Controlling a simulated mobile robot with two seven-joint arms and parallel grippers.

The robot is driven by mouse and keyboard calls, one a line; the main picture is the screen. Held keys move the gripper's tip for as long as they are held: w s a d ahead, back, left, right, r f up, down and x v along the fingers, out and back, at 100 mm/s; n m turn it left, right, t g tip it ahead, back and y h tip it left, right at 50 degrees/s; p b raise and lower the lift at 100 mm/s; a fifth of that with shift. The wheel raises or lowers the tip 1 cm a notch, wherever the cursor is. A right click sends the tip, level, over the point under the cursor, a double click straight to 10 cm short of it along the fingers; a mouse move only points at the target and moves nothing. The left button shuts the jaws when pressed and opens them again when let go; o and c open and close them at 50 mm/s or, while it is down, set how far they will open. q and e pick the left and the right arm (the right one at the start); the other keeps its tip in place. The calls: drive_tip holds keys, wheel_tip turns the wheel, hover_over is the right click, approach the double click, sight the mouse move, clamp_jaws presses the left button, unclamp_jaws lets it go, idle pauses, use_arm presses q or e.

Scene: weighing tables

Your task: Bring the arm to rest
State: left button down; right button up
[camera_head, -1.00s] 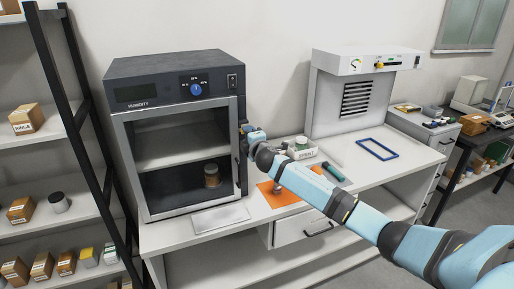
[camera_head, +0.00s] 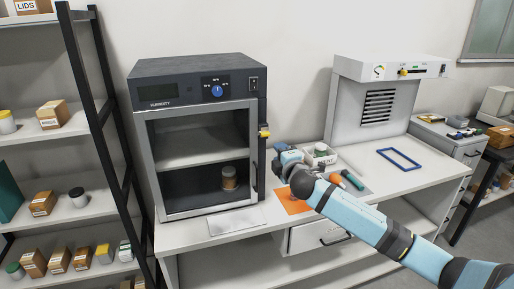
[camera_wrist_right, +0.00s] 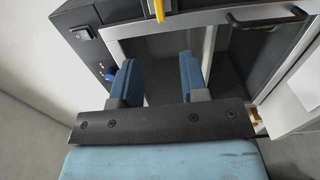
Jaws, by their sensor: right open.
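My right arm reaches in from the lower right. Its gripper (camera_head: 287,157) is beside the right side of the dark humidity cabinet (camera_head: 197,70), above the bench. In the right wrist view my right gripper (camera_wrist_right: 157,68) has its two blue fingers apart, with nothing between them. The cabinet front and a yellow latch (camera_wrist_right: 159,10) show beyond the fingers. In the head view the yellow latch (camera_head: 264,133) is on the cabinet's right edge, apart from the gripper. The cabinet door looks closed; a brown jar (camera_head: 229,178) stands inside. My left gripper is not in view.
On the bench (camera_head: 385,188) are an orange mat (camera_head: 292,206), a white tray (camera_head: 329,156), a green-capped tool (camera_head: 352,180) and a blue frame (camera_head: 399,159). A shelf rack (camera_head: 104,130) with boxes stands left. Free bench top is around the blue frame.

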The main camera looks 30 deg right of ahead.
drive_tip(key=s+a+f+m+g+y, duration=0.2)
drive_tip(key=s+a+f, duration=0.45)
drive_tip(key=f, duration=0.35)
drive_tip(key=s+a+f+m+g+y, duration=0.25)
drive_tip(key=s+a+f, duration=0.4)
drive_tip(key=f, duration=0.45)
drive_tip(key=s+a+f+m+y, duration=0.1)
drive_tip(key=s+a+f+m, duration=0.1)
drive_tip(key=s, duration=0.5)
drive_tip(key=s+a+f+m+g+y+p, duration=0.1)
drive_tip(key=s+a+f+m, duration=0.2)
drive_tip(key=s+a+f, duration=0.2)
drive_tip(key=s+a+f+m+g+y, duration=0.1)
drive_tip(key=s+a+f+m, duration=0.2)
drive_tip(key=s+a, duration=0.3)
drive_tip(key=s, duration=0.4)
drive_tip(key=shift+s+f, duration=0.2)
drive_tip(key=shift+f, duration=0.15)
drive_tip(key=shift+a, duration=0.1)
